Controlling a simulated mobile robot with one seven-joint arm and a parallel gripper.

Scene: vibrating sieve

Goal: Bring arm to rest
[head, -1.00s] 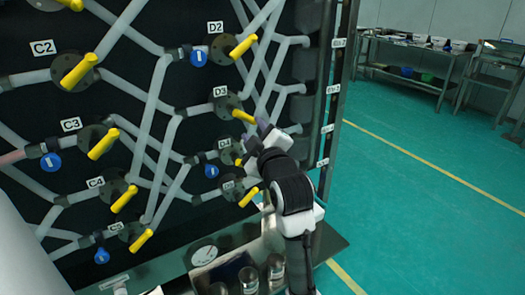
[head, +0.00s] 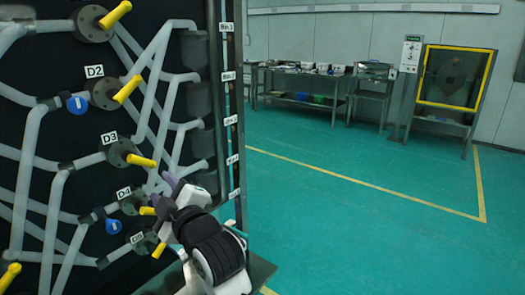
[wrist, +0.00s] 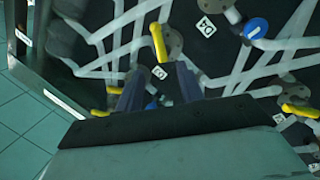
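My gripper (head: 165,190) is in front of the lower right part of the pipe panel (head: 75,135), near the D4 valve and below the D3 valve's yellow handle (head: 140,160). In the wrist view, the two dark fingers of my gripper (wrist: 158,87) stand apart with nothing held between them. A yellow valve handle (wrist: 158,42) shows beyond the fingertips. Whether the fingers touch the panel cannot be told. My arm bends up from the bottom of the head view and partly covers the lowest D valve.
The panel carries white pipes, yellow handles and blue tags (head: 77,103). A dark post (head: 230,110) edges it. The green floor (head: 340,220) to the right is clear. A bench (head: 300,85) and a yellow-framed machine (head: 455,78) stand at the back wall.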

